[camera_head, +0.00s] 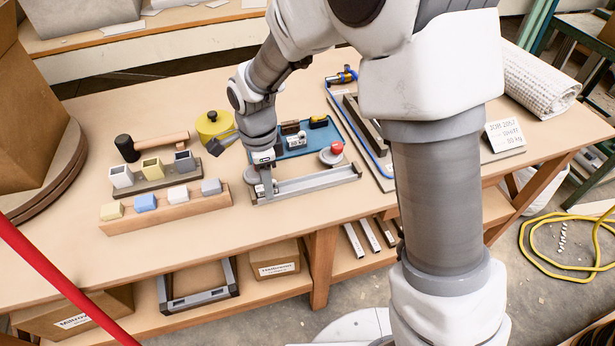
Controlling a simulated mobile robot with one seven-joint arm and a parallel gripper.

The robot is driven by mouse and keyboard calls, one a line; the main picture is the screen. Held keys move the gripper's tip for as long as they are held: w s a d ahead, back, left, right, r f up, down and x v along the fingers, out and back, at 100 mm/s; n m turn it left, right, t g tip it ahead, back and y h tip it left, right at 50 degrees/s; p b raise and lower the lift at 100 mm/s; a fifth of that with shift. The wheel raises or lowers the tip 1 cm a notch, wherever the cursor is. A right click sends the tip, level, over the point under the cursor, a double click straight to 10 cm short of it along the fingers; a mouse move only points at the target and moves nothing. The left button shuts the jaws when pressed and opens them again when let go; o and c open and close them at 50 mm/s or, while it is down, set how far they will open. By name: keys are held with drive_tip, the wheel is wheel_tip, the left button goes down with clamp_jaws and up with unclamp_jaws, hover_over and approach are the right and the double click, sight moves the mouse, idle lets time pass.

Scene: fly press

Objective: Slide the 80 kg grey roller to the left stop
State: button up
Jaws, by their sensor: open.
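A shallow grey rail tray (318,180) with a raised end at each side lies on the workbench. A grey round piece with a red knob (336,147) stands at the rear of its right half. Another grey rounded piece (251,174) shows at the tray's left end, partly hidden by my gripper. I cannot tell for sure which is the 80 kg roller. My gripper (267,184) points down at the tray's left end, close beside that left piece. It is open; whether it touches the piece is unclear.
A blue tray (296,149) with small parts lies behind. A yellow round pot (214,124), a mallet (155,143) and wooden racks with blocks (165,212) stand left. A frame with a blue edge (353,118) lies right, partly behind my arm. The bench front is clear.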

drive_tip(key=shift+r+p, duration=2.35)
drive_tip(key=shift+r, duration=1.1)
drive_tip(key=s+d+r+n+t+p, duration=0.1)
drive_tip(key=s+d+r+n+p, duration=0.25)
drive_tip(key=d+r, duration=0.45)
drive_tip(key=s+d+r+n+t+p, duration=0.2)
drive_tip(key=d+r+n, duration=0.25)
drive_tip(key=r, duration=0.65)
drive_tip(key=s+d+r+n+t+p, duration=0.2)
drive_tip(key=s+d+r+n+p, duration=0.2)
drive_tip(key=s+d+r+n, duration=0.2)
drive_tip(key=s+d+r, duration=0.2)
drive_tip(key=s+r, duration=0.1)
drive_tip(key=s, duration=0.1)
drive_tip(key=shift+s+d+r+n+t, duration=0.15)
drive_tip(key=shift+s+d+n+t, duration=0.15)
drive_tip(key=shift+d+n, duration=0.1)
drive_tip(key=shift+w+a, duration=0.1)
drive_tip(key=shift+a, duration=0.1)
